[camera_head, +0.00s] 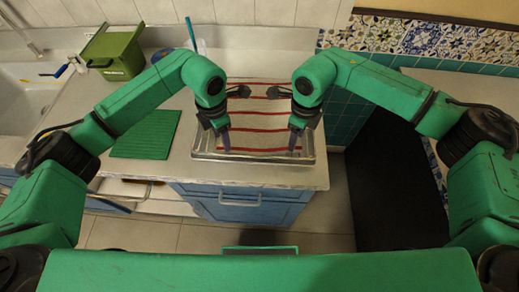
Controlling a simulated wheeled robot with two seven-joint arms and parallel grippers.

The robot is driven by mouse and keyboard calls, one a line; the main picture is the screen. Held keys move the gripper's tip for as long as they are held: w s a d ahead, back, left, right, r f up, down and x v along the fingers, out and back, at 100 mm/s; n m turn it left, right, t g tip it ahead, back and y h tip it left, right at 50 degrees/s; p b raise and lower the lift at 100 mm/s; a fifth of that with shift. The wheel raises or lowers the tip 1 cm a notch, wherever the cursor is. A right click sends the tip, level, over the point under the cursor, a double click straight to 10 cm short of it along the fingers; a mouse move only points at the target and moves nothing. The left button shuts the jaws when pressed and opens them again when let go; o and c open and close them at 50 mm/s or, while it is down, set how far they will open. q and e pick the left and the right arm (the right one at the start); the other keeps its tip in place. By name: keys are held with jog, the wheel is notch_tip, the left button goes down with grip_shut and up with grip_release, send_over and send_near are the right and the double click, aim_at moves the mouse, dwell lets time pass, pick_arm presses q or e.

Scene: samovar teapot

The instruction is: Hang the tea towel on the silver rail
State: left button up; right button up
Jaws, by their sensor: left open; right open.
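The tea towel (258,140), pale with several red stripes, lies spread flat over a shallow metal tray at the counter's front. A silver bar handle (240,203) on the blue cabinet front below is the only rail-like thing I make out. My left gripper (225,142) is open and points down at the towel's left side. My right gripper (296,141) is open and points down at its right side. I cannot tell whether either fingertip touches the cloth. My forearms and wrists hide parts of the towel's sides.
A green ribbed mat (146,135) lies left of the tray. A green bin (113,52) stands behind it, near the sink (25,105). The blue cabinet (285,208) has open floor (150,235) in front. A dark surface (400,190) lies to the right.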

pick_arm(q)
jog(key=shift+s+r, duration=0.1)
jog(key=shift+s, duration=0.2)
pick_arm(e)
jog(key=shift+s, duration=0.3)
pick_arm(q)
jog(key=shift+s+f+b, duration=0.1)
jog(key=shift+f+b, duration=0.15)
jog(key=shift+b, duration=0.15)
pick_arm(e)
jog(key=shift+s+f, duration=0.1)
jog(key=shift+f, duration=0.1)
pick_arm(q)
jog(key=shift+r, duration=0.1)
jog(key=shift+c, duration=0.8)
pick_arm(e)
jog(key=shift+r, duration=0.1)
jog(key=shift+c, duration=0.8)
pick_arm(q)
grip_shut()
pick_arm(e)
grip_shut()
pick_arm(q)
jog(key=shift+a, duration=0.1)
